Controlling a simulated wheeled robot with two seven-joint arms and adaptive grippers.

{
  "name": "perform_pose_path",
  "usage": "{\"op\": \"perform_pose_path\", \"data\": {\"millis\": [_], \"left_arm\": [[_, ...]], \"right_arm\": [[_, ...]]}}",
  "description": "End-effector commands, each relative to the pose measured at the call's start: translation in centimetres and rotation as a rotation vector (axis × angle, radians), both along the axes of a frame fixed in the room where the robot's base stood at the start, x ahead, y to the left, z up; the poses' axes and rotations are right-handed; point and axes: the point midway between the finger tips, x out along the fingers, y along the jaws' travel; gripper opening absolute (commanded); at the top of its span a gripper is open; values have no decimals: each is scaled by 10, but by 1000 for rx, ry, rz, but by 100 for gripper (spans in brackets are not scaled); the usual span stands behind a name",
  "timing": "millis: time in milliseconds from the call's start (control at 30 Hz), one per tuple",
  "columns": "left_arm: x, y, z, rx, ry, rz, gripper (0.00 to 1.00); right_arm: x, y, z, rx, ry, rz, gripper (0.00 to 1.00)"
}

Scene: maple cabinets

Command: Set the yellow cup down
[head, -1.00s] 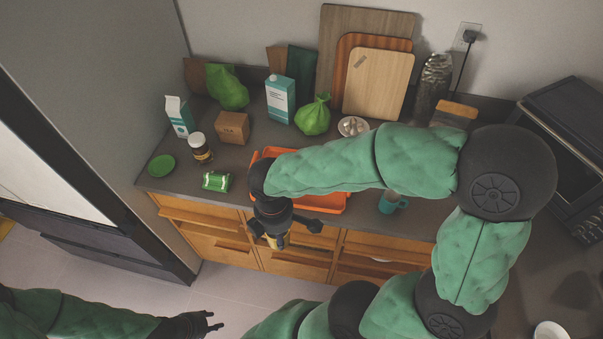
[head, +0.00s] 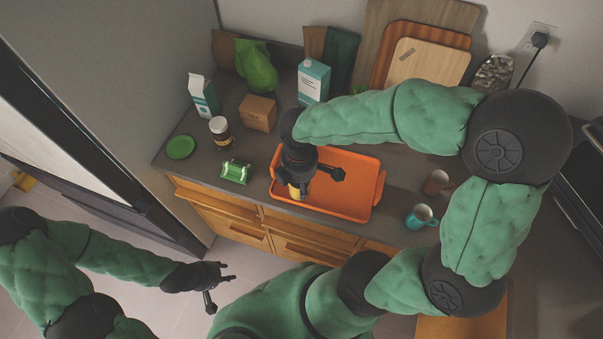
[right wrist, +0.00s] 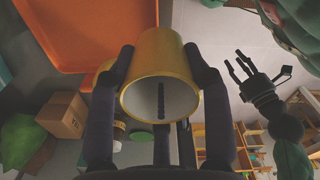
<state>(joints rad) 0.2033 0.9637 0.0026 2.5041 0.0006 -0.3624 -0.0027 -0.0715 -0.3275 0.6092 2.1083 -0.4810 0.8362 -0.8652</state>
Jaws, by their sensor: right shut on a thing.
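The yellow cup (right wrist: 158,78) is held between the fingers of my right gripper (right wrist: 160,57) in the right wrist view. In the head view the cup (head: 298,191) shows below my right gripper (head: 301,175), against the near left part of the orange tray (head: 341,184). I cannot tell whether the cup touches the tray or hangs above it. My left gripper (head: 218,283) is open and empty, low in front of the counter, apart from the cup. It also shows at the right of the right wrist view (right wrist: 243,66), fingers spread.
Left of the tray are a green packet (head: 236,171), a jar (head: 220,131), a brown box (head: 258,113) and a green dish (head: 181,147). A teal mug (head: 421,216) and a brown cup (head: 436,182) stand to its right. Cutting boards (head: 430,65) lean at the back.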

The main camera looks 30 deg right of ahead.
Motion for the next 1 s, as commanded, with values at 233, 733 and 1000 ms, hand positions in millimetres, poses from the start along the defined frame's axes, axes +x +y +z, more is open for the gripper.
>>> {"op": "perform_pose_path", "data": {"millis": [233, 733, 1000], "left_arm": [[1, 0, -9, 0, -1, -1, 40], [1, 0, -17, 0, -1, -1, 40], [1, 0, -24, 0, -1, -1, 40]], "right_arm": [[42, -20, -34, -1, 4, -2, 11], [74, -34, -74, 0, 2, 0, 11], [75, -34, -105, 0, 0, 0, 11]]}}
